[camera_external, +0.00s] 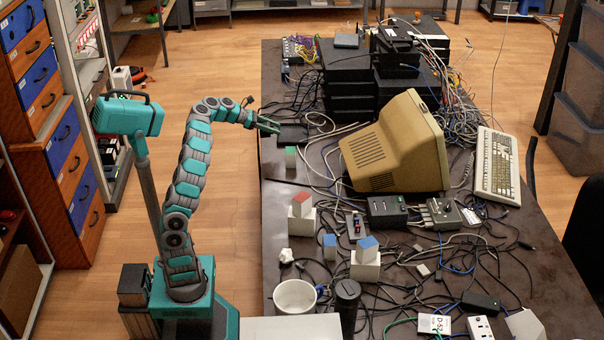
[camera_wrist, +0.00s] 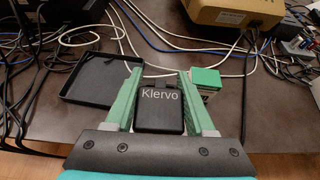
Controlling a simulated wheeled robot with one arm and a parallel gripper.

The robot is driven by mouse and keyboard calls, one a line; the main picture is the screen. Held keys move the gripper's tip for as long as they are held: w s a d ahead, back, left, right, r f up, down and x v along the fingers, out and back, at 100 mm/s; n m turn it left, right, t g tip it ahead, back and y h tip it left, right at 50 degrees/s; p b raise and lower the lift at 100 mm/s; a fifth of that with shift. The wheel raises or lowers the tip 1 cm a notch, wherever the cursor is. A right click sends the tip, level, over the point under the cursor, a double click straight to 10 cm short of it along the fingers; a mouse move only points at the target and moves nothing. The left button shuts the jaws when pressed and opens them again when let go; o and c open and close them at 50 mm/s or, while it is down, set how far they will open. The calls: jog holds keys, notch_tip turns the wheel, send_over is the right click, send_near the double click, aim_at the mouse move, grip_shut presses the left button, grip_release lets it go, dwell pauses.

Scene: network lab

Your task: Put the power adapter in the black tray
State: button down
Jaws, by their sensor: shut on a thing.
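The power adapter (camera_wrist: 159,117), a black block marked "Klervo", sits between the two green fingers of my gripper (camera_wrist: 160,76) in the wrist view. My gripper is shut on it. The black tray (camera_wrist: 98,78) is shallow and empty, just left of the fingers in that view. In the external view my gripper (camera_external: 268,125) is at the table's left edge, beside the tray (camera_external: 293,134). The adapter is hard to make out there, and I cannot tell its exact height above the table.
A green-topped block (camera_wrist: 206,80) stands close to the right finger; it also shows in the external view (camera_external: 290,157). White cables (camera_external: 320,125) run behind the tray. A beige monitor (camera_external: 395,150) and stacked black devices (camera_external: 350,80) stand farther in.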

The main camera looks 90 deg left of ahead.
notch_tip(320, 180, down, 3)
jog(key=shift+r, duration=0.2)
jog(key=shift+f, duration=0.15)
jog(key=shift+w+a+f, duration=0.1)
jog(key=shift+w+a, duration=0.1)
jog(key=shift+a, duration=0.05)
jog(key=p, duration=0.4)
send_over(299, 135)
jog(key=shift+d+f, duration=0.15)
jog(key=shift+f, duration=2.35)
jog(key=shift+f, duration=0.2)
jog(key=shift+c, duration=1.2)
grip_release()
jog(key=shift+r, duration=0.15)
